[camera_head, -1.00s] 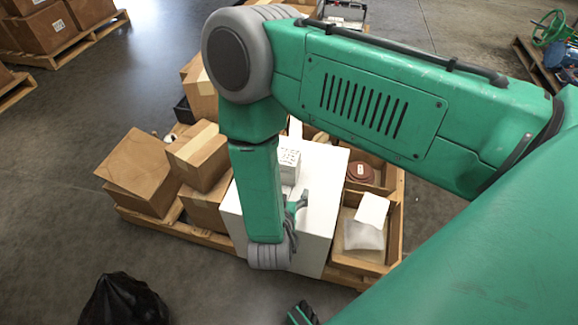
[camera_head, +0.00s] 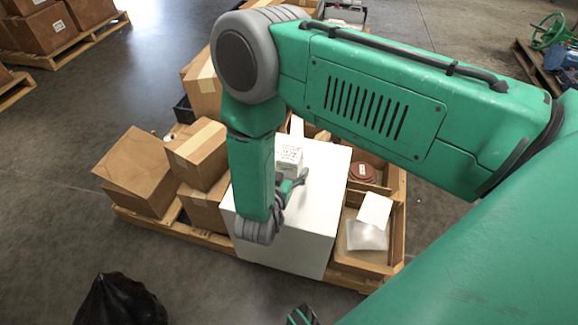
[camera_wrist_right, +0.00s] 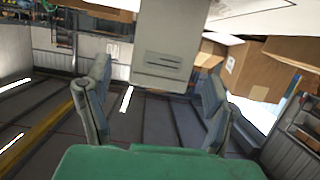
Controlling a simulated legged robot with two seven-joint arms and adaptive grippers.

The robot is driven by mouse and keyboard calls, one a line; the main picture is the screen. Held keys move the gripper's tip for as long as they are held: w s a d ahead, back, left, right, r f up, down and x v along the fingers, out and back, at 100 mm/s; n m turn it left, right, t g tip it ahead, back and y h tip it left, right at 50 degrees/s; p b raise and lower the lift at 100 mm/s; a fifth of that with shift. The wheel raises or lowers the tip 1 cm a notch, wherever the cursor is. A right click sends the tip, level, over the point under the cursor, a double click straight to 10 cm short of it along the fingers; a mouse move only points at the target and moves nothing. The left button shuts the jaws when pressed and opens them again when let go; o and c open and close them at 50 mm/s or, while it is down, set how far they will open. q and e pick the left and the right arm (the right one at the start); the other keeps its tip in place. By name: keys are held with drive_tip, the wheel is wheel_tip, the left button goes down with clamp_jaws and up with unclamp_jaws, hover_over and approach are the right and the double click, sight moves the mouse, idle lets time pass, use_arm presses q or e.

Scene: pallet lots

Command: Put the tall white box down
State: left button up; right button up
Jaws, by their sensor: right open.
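The tall white box (camera_head: 289,153), with small print on its side, stands upright on the flat top of a large white block (camera_head: 318,210). My right gripper (camera_head: 298,182) is just on the near side of it in the head view, its fingers partly hidden by my wrist. In the right wrist view the box (camera_wrist_right: 165,55) shows as a pale block between the two spread fingers of the right gripper (camera_wrist_right: 158,72). Gaps show between the fingers and the box there.
Brown cartons (camera_head: 198,155) stand on the pallet to the left. A wooden tray (camera_head: 385,250) with a white card and a clear bag lies to the right of the block. A black bag (camera_head: 122,300) lies on the floor at front left. My right arm hides part of the pallet.

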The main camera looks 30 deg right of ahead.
sight(289, 159)
drive_tip(key=b+x, duration=0.1)
drive_tip(key=x, duration=0.3)
drive_tip(key=shift+w+a+b, duration=0.1)
drive_tip(key=shift+b, duration=0.2)
drive_tip(key=shift+w+d, duration=0.2)
drive_tip(key=shift+d, duration=0.25)
drive_tip(key=c, duration=0.5)
drive_tip(key=shift+a, duration=0.2)
drive_tip(key=c, duration=1.1)
drive_tip(key=shift+r, duration=0.1)
drive_tip(key=shift+c, duration=0.7)
